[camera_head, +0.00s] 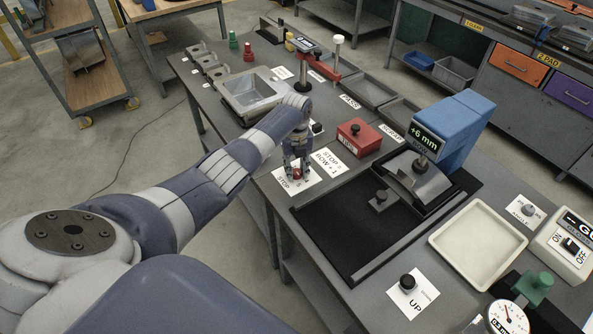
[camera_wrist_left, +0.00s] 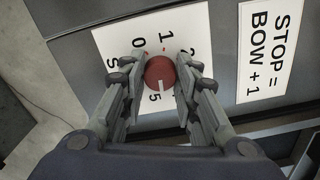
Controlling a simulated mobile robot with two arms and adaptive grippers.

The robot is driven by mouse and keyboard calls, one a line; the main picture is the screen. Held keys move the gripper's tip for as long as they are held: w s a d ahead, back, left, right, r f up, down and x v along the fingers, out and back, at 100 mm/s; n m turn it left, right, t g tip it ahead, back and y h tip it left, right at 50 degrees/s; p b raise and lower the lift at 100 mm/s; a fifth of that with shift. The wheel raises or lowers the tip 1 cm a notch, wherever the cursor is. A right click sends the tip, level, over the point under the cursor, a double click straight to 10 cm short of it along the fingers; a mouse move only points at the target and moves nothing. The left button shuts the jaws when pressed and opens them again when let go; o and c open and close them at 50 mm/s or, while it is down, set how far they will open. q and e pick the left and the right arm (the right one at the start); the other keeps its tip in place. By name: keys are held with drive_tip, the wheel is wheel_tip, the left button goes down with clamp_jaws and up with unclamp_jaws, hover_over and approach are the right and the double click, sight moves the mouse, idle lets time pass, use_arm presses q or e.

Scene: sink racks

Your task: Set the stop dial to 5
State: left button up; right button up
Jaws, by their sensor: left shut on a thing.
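The red stop dial (camera_wrist_left: 160,72) stands on a white card (camera_wrist_left: 112,40) marked with numbers; 0, 1, 2 and 5 can be read in the left wrist view. Its white pointer line faces the 5 at the bottom. My left gripper (camera_wrist_left: 160,76) is around the dial, with a finger on each side, shut on it. In the head view the dial (camera_head: 297,174) shows small and red below my left gripper (camera_head: 298,167), on the card (camera_head: 310,184) at the bench's near edge. Other numbers are hidden by the fingers. My right gripper is not in view.
A sign (camera_head: 327,161) reading STOP = BOW + 1 lies beside the dial card. A black bed (camera_head: 355,235) with a blue machine (camera_head: 455,125) showing +6 mm is to the right. A red box (camera_head: 358,137) and a grey tray (camera_head: 232,95) stand behind.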

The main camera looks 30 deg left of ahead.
sight(296, 171)
use_arm(q)
drive_tip(key=shift+m+b, duration=0.5)
drive_tip(key=shift+m, duration=1.1)
drive_tip(key=o, duration=1.1)
drive_tip(key=shift+c, duration=0.2)
wheel_tip(296, 171, up, 12)
